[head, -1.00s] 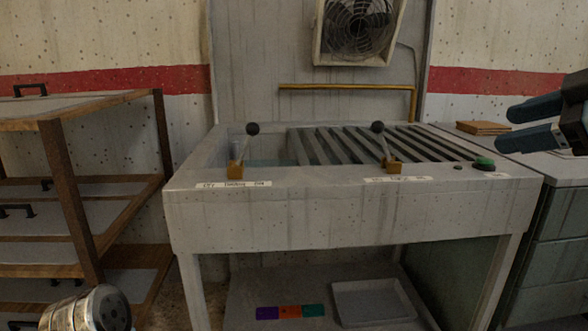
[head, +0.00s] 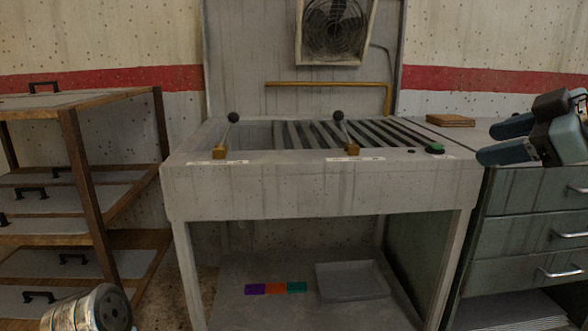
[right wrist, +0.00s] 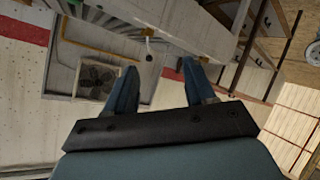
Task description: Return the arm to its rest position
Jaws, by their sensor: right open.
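My right gripper (head: 492,142) is at the right side of the head view, its blue fingers pointing left. It appears in front of the drawer cabinet's top, beside the right end of the grey sink bench (head: 320,190). Its fingers are apart with nothing between them. In the right wrist view the two blue fingers (right wrist: 158,85) are spread and empty, with the bench and fan beyond, seen upside down.
The bench carries two black-knobbed levers (head: 339,116), slats (head: 365,134) and a green button (head: 435,148). A drawer cabinet (head: 530,225) stands at right, with a brown block (head: 450,120) on top. A wooden rack (head: 75,150) stands at left. Below the bench lie a tray (head: 352,280) and coloured tiles (head: 276,288).

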